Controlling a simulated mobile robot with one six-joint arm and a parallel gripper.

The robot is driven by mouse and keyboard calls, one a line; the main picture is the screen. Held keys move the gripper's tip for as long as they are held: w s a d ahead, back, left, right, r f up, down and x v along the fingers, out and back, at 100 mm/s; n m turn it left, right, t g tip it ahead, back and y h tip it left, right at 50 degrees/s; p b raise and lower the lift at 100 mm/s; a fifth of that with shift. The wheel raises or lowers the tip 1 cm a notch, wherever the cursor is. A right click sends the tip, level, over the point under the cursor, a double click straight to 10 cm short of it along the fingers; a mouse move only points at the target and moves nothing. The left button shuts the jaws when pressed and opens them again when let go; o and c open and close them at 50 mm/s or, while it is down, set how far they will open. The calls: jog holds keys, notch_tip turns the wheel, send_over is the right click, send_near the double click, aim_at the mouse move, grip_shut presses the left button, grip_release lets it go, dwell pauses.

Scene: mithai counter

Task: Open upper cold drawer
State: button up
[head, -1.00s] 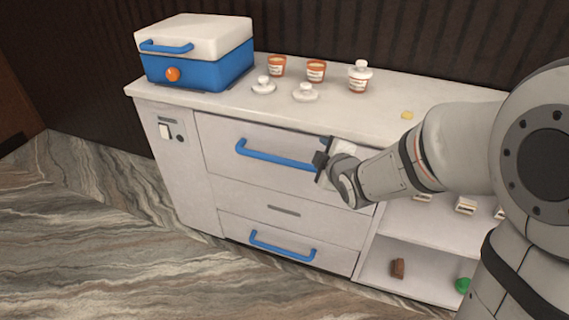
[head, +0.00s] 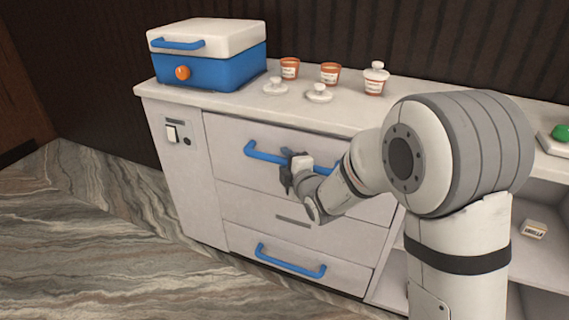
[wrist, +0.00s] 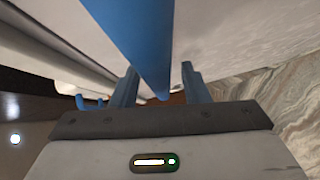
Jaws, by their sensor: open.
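The upper cold drawer (head: 226,140) is the top white front of the counter and looks shut. Its long blue bar handle (head: 264,152) runs across the front, and my gripper covers part of it. My gripper (head: 285,176) is at the middle of this handle in the head view. In the wrist view my gripper (wrist: 160,82) is open, its two fingers spread on either side of the blue handle (wrist: 135,35). I cannot tell whether the fingers touch the bar.
A lower drawer with a blue handle (head: 290,264) sits below. A blue-and-white cooler box (head: 208,68), two orange cups, two white lids and a lidded jar (head: 375,80) stand on the countertop (head: 250,107). Open shelves are at the right. The marbled floor (head: 110,225) at the left is clear.

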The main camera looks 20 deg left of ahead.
jog(key=shift+w+a, duration=0.2)
jog(key=shift+w, duration=0.05)
grip_shut()
dwell(0.3)
